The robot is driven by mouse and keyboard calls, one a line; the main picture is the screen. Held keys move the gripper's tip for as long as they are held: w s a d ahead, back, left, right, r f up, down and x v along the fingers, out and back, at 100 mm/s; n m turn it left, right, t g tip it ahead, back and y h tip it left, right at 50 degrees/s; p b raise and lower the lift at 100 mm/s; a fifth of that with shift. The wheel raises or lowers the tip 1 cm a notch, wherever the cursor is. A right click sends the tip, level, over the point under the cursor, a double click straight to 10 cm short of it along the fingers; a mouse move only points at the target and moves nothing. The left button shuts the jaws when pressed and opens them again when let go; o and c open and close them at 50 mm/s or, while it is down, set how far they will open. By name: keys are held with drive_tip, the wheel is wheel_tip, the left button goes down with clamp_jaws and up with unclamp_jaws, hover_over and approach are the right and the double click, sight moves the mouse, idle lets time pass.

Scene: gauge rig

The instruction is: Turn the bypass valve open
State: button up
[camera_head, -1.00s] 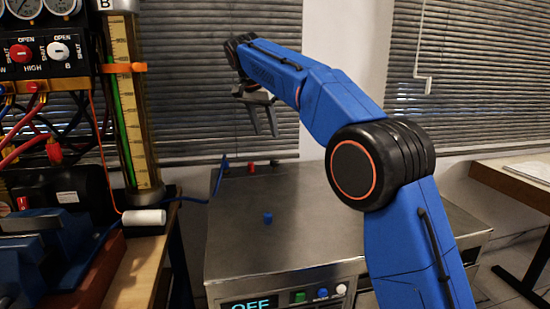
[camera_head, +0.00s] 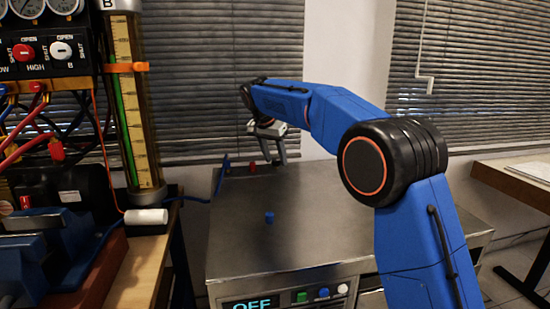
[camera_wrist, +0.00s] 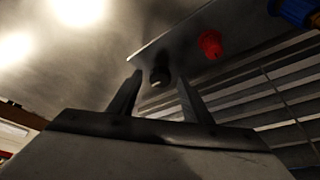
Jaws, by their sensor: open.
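I cannot tell which part is the bypass valve; no label for it is readable. My gripper (camera_head: 282,160) is open and empty, fingers pointing down at the back edge of the steel cabinet top (camera_head: 320,215). In the wrist view, a small black fitting (camera_wrist: 160,77) shows between my fingertips (camera_wrist: 160,75), and I cannot tell whether they touch it. A red fitting (camera_wrist: 210,44) is right of it; it also shows in the head view (camera_head: 252,168). A blue fitting (camera_wrist: 296,12) is at the wrist view's upper right corner.
A small blue cap (camera_head: 269,217) stands on the cabinet top, which is otherwise largely clear. A panel (camera_head: 40,52) with red and white knobs and a tall gauge column (camera_head: 132,105) stand at left. Blinds (camera_head: 200,75) hang behind the cabinet. A wooden table (camera_head: 520,180) is at right.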

drive_tip(key=c, duration=1.1)
drive_tip(key=shift+o, duration=0.2)
drive_tip(key=shift+n, duration=0.3)
drive_tip(key=n+y, duration=0.1)
drive_tip(key=n, duration=0.3)
drive_tip(key=shift+d+t+y, duration=0.2)
drive_tip(key=shift+t+y, duration=0.2)
drive_tip(key=n+y, duration=0.1)
drive_tip(key=n, duration=0.4)
drive_tip(key=shift+d+y, duration=0.15)
drive_tip(key=shift+y, duration=0.25)
drive_tip(key=n+g+y, duration=0.1)
drive_tip(key=n, duration=0.3)
drive_tip(key=shift+w+d, duration=0.1)
drive_tip(key=shift+d, duration=0.05)
drive_tip(key=shift+n+g+y, duration=0.6)
drive_tip(key=shift+n+y, duration=0.2)
drive_tip(key=shift+n, duration=1.3)
